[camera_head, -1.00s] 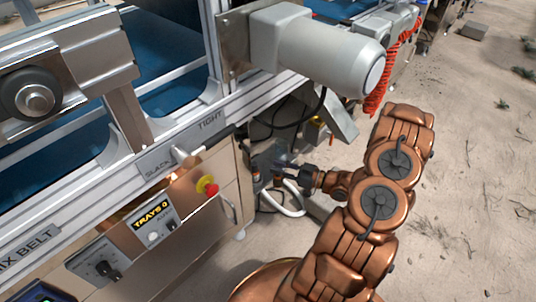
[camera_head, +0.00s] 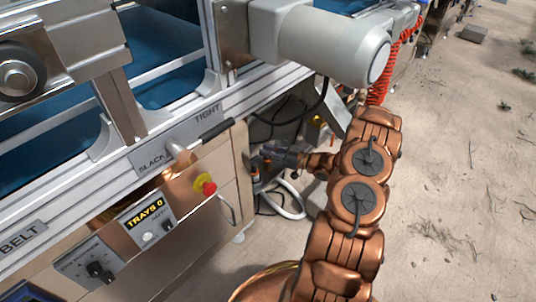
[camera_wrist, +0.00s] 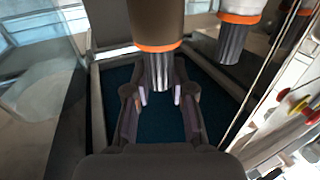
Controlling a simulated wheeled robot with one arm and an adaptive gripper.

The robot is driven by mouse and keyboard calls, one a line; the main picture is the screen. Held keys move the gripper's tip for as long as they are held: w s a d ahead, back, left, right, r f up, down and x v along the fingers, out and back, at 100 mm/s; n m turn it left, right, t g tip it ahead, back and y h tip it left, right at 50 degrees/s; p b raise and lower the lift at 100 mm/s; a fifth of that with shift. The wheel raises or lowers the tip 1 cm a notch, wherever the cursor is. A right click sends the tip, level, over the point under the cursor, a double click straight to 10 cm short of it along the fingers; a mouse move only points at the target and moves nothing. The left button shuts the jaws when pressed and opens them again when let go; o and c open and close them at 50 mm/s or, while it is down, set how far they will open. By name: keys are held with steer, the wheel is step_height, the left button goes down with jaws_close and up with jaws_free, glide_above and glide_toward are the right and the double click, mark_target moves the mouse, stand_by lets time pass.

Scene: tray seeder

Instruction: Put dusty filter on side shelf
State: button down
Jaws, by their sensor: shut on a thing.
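In the wrist view, a ribbed grey filter (camera_wrist: 158,72) hangs below an orange ring under a dark cylindrical body. My gripper (camera_wrist: 160,97) has its two fingers on either side of the ribbed part and is shut on it. A second ribbed grey filter (camera_wrist: 231,44), under an orange ring and a pale body, is to the right, apart from my fingers. In the head view my gripper (camera_head: 282,156) is low beneath the machine, and what it holds is too small to make out. I cannot pick out the side shelf for certain.
A dark blue recessed surface with a grey rim (camera_wrist: 98,110) lies below my fingers. The control panel (camera_head: 150,222), with a red stop knob (camera_head: 209,188), is left of my gripper. A white hose (camera_head: 294,205) loops below it. A grey motor (camera_head: 335,45) overhangs.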

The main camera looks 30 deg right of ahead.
steer(key=shift+f, duration=0.35)
steer(key=shift+f, duration=0.1)
steer(key=c, duration=1)
jaws_free()
steer(key=shift+s, duration=0.1)
steer(key=p+v, duration=0.2)
steer(key=v, duration=0.9)
steer(key=shift+s+d+p, duration=0.25)
steer(key=shift+s+p, duration=0.1)
steer(key=shift+r, duration=0.25)
